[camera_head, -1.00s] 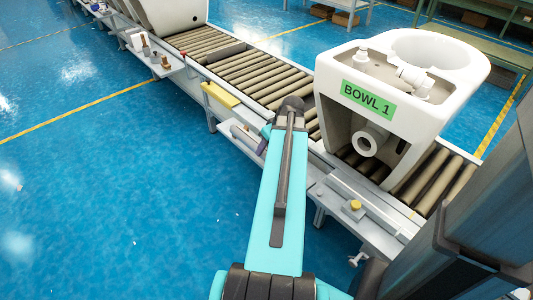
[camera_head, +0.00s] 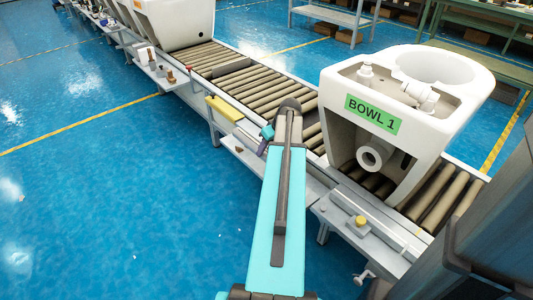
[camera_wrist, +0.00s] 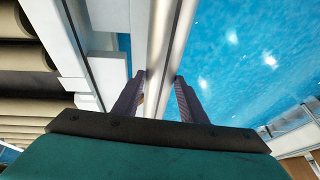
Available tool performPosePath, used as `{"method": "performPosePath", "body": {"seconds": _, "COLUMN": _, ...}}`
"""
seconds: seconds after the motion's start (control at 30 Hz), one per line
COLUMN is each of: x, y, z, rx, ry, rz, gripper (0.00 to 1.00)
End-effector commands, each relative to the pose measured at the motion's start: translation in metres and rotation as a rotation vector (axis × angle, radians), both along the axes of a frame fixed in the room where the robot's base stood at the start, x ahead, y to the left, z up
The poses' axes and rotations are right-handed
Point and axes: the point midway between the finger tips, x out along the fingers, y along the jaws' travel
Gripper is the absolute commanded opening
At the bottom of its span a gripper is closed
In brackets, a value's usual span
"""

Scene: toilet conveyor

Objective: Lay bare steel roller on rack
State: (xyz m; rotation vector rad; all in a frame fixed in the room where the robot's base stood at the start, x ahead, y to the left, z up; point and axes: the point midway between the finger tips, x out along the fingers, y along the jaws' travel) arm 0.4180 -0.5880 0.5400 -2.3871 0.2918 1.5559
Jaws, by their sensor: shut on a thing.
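In the wrist view my gripper (camera_wrist: 162,78) has its two dark fingers on either side of a long, shiny bare steel roller (camera_wrist: 166,35). The fingers are closed on the roller, which runs away toward the top of the picture. In the head view my arm hides most of the gripper; a small purple part (camera_head: 262,146) of it shows left of the arm's elbow, beside the conveyor's near edge. I cannot clearly make out the rack in either view.
The roller conveyor (camera_head: 284,97) runs diagonally behind my arm. A white toilet bowl (camera_head: 338,130) labelled BOWL 1 stands on it at right. A yellow block (camera_head: 225,107) and a side ledge (camera_head: 165,78) with small parts line its near side. Blue floor (camera_head: 110,210) at left is clear.

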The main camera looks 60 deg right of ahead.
Motion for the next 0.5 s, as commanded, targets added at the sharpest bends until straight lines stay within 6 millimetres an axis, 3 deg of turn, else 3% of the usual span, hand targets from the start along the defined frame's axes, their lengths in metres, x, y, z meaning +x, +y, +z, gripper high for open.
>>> {"method": "performPosePath", "body": {"seconds": 0.5, "x": 0.0018, "y": -0.0015, "z": -0.0039, "rx": -0.001, "ry": -0.003, "rz": 0.000, "gripper": 0.00}}
